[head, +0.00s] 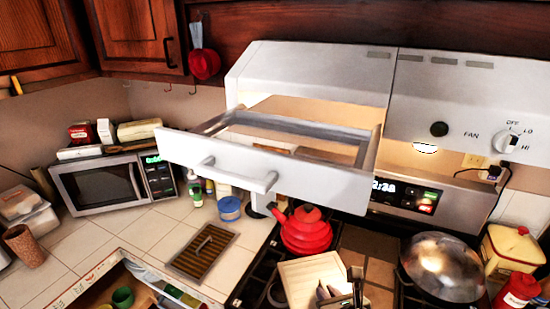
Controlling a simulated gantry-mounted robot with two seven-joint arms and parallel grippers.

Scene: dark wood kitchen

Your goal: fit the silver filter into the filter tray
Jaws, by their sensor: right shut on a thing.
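A slatted metal filter (186,265) with a raised handle lies flat on the tiled counter, left of the stove. Its slats look brownish in this light. The filter tray (262,179) is a white drawer with a front handle, pulled out from under the range hood. Its grey inner frame shows and I see no filter seated in it. My right gripper (340,293) is low in the middle, over the stove, beside a pale flat panel. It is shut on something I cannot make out. My left gripper is not in view.
A red kettle (306,232) stands on the stove below the tray, with a domed metal pan (440,264) to the right. A microwave (105,184) stands at the back left. An open drawer (85,283) juts out at lower left. Tiles around the filter are mostly clear.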

